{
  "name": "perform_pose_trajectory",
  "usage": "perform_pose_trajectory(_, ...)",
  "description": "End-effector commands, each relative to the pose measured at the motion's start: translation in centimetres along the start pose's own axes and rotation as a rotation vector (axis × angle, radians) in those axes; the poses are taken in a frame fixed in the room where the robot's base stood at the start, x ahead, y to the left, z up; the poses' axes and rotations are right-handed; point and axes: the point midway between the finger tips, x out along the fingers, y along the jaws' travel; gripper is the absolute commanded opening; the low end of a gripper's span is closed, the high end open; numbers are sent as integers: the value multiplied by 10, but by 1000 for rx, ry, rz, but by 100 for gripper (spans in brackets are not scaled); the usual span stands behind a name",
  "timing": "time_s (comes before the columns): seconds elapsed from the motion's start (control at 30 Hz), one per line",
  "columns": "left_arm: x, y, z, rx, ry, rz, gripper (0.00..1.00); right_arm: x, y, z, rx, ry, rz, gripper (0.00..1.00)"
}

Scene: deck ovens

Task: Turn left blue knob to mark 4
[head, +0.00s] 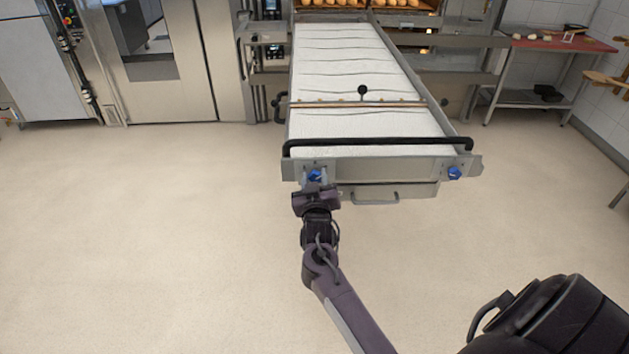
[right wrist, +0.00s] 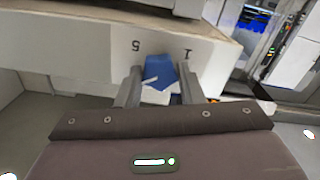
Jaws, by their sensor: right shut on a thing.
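The left blue knob (head: 315,176) is on the metal front panel of the long white loader, at its left end. My right gripper (head: 316,184) is at this knob, its arm coming up from below. In the right wrist view the blue knob (right wrist: 160,72) sits between the two fingers of my right gripper (right wrist: 159,86), which are shut on it. The printed marks 5 and 1 show upside down on the panel above the knob. A small pale line shows on the knob; which mark it points to I cannot tell. My left gripper is not in view.
A second blue knob (head: 454,173) is at the panel's right end. A black bar (head: 375,141) runs above the panel, and a metal handle (head: 375,199) is below it. A red-topped table (head: 563,44) stands at the back right. The floor (head: 150,230) to the left is clear.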

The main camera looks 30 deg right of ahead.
Motion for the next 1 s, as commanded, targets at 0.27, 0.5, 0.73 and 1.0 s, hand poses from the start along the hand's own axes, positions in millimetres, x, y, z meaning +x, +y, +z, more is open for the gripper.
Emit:
perform_pose_trajectory(0.27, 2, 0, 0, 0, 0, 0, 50, 0, 0, 2, 53, -5, -1, 11)
perform_pose_trajectory(0.5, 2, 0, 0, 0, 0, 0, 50, 0, 0, 2, 57, -5, -1, 11)
perform_pose_trajectory(0.73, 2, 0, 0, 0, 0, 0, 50, 0, 0, 2, 56, -5, -1, 43)
perform_pose_trajectory(1.0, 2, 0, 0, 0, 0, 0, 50, 0, 0, 1, 56, -3, -1, 56)
